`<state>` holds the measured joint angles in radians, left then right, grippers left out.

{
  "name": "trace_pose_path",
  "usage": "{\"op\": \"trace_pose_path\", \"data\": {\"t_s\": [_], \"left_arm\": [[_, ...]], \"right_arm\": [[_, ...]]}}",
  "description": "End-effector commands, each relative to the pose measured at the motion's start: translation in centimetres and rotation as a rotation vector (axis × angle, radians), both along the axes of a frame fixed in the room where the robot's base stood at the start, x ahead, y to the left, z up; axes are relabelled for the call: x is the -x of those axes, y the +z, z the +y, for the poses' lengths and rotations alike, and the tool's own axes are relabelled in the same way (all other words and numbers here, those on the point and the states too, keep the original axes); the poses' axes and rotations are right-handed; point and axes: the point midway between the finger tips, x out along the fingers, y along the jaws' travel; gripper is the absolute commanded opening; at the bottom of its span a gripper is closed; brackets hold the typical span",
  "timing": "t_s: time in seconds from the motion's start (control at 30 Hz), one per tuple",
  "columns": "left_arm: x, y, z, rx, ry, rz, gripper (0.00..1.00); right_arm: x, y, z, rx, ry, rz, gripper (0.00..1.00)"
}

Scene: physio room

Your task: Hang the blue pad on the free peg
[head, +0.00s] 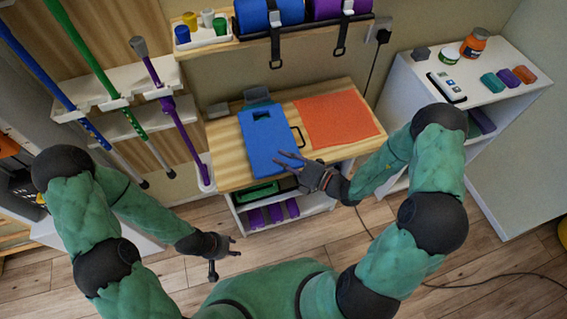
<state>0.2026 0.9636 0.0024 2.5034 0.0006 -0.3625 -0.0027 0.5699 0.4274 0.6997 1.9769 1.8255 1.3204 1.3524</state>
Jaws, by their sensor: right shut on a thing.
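The blue pad (270,148) lies on the wooden top of the low table, with a dark cut-out near its far end. My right gripper (289,161) is at the pad's right edge, towards the near end, and is shut on it. My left gripper (224,256) is open and empty, low over the floor in front of the table. I cannot make out a free peg in this view.
The wooden table (228,172) also bears an orange mat (338,118) and a small grey object (257,96). Blue, green and purple poles stand in a white rack (108,92) at left. Straps (275,48) hang from the shelf above. A white cabinet (412,85) stands at right.

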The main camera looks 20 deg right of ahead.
Motion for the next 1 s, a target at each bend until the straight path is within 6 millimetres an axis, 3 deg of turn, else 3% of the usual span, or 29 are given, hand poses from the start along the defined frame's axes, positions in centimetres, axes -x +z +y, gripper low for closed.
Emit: {"op": "trace_pose_path", "data": {"t_s": [0.1, 0.5, 0.53, 0.6, 1.0], "left_arm": [[0.0, -0.52, 0.0, 0.0, 0.0, 0.0, 0.4], [0.0, -0.52, 0.0, 0.0, 0.0, 0.0, 0.4], [0.0, -0.51, 0.0, 0.0, 0.0, 0.0, 0.4], [0.0, -0.49, 0.01, 0.0, 0.0, 0.0, 0.4], [0.01, -0.74, 0.0, 0.0, 0.0, 0.0, 0.4]], "right_arm": [[0.02, -1.31, -0.01, 0.0, 0.0, -0.001, 0.0], [0.02, -1.61, -0.02, 0.0, 0.0, -0.001, 0.0], [0.03, -1.61, -0.01, 0.0, 0.0, -0.001, 0.32], [0.04, -1.58, -0.02, 0.0, 0.0, -0.001, 0.5], [0.03, -1.64, -0.03, 0.0, 0.0, -0.001, 0.5]]}}
